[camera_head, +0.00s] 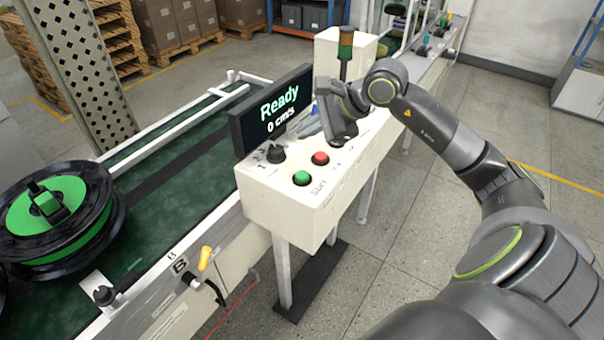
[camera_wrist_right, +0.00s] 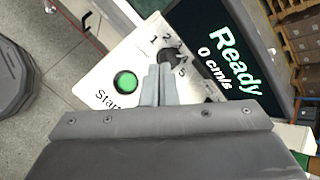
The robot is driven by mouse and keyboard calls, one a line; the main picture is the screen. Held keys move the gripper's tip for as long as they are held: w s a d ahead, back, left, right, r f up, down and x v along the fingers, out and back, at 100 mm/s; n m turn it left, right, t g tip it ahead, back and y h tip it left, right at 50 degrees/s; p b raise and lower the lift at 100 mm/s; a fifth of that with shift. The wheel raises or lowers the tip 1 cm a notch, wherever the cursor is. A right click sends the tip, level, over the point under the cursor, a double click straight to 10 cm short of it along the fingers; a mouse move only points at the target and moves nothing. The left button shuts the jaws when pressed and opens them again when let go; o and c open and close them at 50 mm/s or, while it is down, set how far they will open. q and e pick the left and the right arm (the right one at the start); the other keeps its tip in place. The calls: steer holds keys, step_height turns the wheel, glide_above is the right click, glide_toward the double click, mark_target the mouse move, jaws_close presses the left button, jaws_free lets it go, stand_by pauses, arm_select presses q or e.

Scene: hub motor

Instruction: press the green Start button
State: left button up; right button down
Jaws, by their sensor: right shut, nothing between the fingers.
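The green Start button (camera_head: 302,178) sits on the sloped top of a white control box (camera_head: 290,215), near its front edge. In the right wrist view the green button (camera_wrist_right: 125,82) lies just left of the fingers, with "Start" printed beside it. My right gripper (camera_head: 308,124) is above the panel, beyond the button, with its fingers shut and empty. In the wrist view its fingertips (camera_wrist_right: 160,68) overlap the area by the black dial (camera_wrist_right: 170,56); they are apart from the button. My left gripper is out of view.
A red button (camera_head: 320,158) is just beyond the green one. A screen (camera_head: 272,108) reading "Ready 0 cm/s" stands along the panel's left side. A signal post (camera_head: 345,55) rises behind my right gripper. A black and green wheel (camera_head: 60,215) lies on the conveyor (camera_head: 160,180).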

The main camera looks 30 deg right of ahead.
steer(key=shift+f, duration=0.15)
steer(key=b, duration=0.4)
glide_above(307, 175)
step_height(307, 175, down, 8)
steer(key=shift+r, duration=0.15)
steer(key=shift+f+b, duration=0.45)
stand_by(1.6)
steer(key=shift+f+b, duration=0.4)
steer(key=shift+b, duration=0.4)
steer(key=shift+f+b, duration=0.55)
steer(key=shift+b, duration=0.2)
stand_by(0.5)
steer(key=shift+r, duration=0.1)
steer(key=shift+r+p, duration=0.3)
steer(key=shift+r, duration=0.55)
steer(key=shift+r, duration=0.1)
